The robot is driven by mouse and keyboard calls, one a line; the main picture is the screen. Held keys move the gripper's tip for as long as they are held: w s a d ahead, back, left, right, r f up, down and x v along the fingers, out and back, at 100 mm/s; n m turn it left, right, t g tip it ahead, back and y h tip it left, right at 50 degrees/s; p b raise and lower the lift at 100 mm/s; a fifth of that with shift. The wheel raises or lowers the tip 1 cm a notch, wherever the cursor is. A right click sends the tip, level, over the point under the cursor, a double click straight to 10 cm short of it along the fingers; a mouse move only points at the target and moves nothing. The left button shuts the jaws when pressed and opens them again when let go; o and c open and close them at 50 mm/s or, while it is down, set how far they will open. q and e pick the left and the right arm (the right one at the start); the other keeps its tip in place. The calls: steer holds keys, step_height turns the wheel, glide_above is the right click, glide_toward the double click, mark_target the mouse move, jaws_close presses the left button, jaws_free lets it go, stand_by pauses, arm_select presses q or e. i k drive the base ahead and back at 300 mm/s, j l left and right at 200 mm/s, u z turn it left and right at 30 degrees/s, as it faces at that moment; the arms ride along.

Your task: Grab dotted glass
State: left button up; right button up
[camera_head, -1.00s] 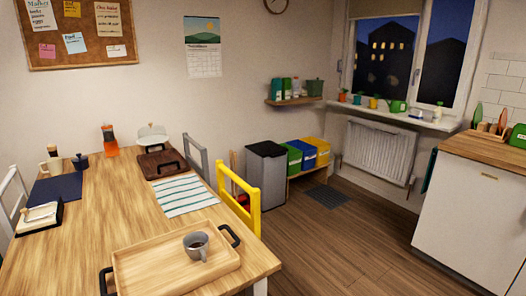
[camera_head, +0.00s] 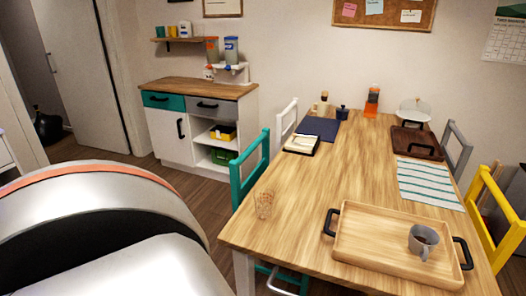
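A clear glass with an orange-brown pattern (camera_head: 264,204) stands upright near the left edge of the wooden dining table (camera_head: 290,225). It is small in the picture, so I cannot clearly make out dots. A large white and grey rounded part of mine with an orange stripe fills the lower left. Neither of my grippers is in view, and nothing touches the glass.
A wooden tray (camera_head: 350,255) with black handles holds a grey mug (camera_head: 423,241) right of the glass. A teal chair (camera_head: 250,165) stands at the table's left side. A white cabinet (camera_head: 172,132) stands behind. The table between glass and tray is clear.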

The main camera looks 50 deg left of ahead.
mark_target(263, 196)
steer(key=k+j+u, duration=0.1)
steer(key=u, duration=1.45)
steer(key=i+j, duration=0.1)
steer(key=j, duration=0.25)
steer(key=i+j, duration=0.1)
steer(key=j, duration=0.25)
steer(key=i+j+z, duration=0.1)
steer(key=j+z, duration=0.15)
steer(key=j, duration=0.15)
steer(key=j+z, duration=0.2)
steer(key=j, duration=0.15)
